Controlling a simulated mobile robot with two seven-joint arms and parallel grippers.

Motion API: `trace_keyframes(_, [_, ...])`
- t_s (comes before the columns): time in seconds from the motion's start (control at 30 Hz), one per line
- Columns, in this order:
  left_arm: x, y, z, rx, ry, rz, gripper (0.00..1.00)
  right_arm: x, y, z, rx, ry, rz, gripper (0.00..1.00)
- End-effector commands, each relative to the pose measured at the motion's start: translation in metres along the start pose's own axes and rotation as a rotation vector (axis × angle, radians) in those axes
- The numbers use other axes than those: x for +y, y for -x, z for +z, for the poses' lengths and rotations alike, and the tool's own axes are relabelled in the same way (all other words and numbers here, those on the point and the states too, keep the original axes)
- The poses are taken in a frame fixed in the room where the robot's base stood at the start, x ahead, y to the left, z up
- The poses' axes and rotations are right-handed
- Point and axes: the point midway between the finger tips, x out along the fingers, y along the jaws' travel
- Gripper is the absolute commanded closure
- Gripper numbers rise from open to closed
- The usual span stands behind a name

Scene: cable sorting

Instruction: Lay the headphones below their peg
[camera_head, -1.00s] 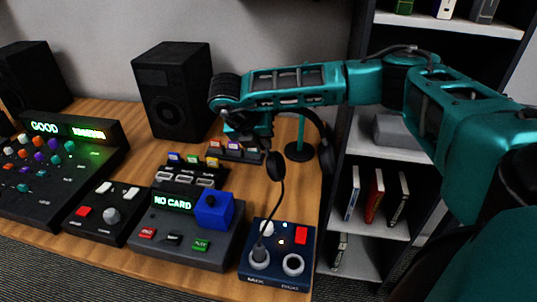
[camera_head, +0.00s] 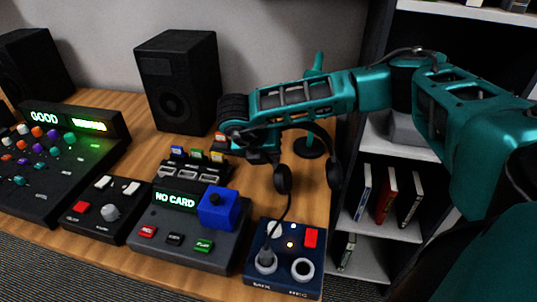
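The black headphones (camera_head: 333,174) hang in front of the peg, with their band at the top and both ear cups downward. A cable runs from the left ear cup (camera_head: 282,180) to a jack on the blue MIX/REC box. The peg is a teal post (camera_head: 318,64) on a round black base (camera_head: 309,148), partly hidden by my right arm. My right gripper (camera_head: 266,150) is at the left part of the headband and appears shut on it; its fingertips are dark and hard to make out. My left gripper is not in view.
The blue box (camera_head: 285,285) stands in front of the headphones. A card recorder (camera_head: 185,253) and card rack (camera_head: 190,176) are to its left. A black speaker (camera_head: 178,80) stands behind. Bare wood lies between rack and peg. A bookshelf (camera_head: 383,215) borders the desk's right.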

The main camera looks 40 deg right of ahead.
Motion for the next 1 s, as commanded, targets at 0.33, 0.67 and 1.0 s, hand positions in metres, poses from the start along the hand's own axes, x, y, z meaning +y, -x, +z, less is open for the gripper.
trace_keyframes(0.33, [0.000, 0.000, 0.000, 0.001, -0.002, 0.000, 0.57, 0.000, 0.001, 0.001, 0.000, 0.000, 0.001, 0.62])
trace_keyframes(0.67, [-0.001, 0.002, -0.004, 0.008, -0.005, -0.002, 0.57, 0.000, 0.018, 0.002, 0.000, 0.002, 0.005, 0.62])
trace_keyframes(1.0, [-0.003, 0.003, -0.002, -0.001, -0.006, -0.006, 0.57, 0.000, 0.090, 0.002, -0.001, 0.001, 0.006, 0.62])
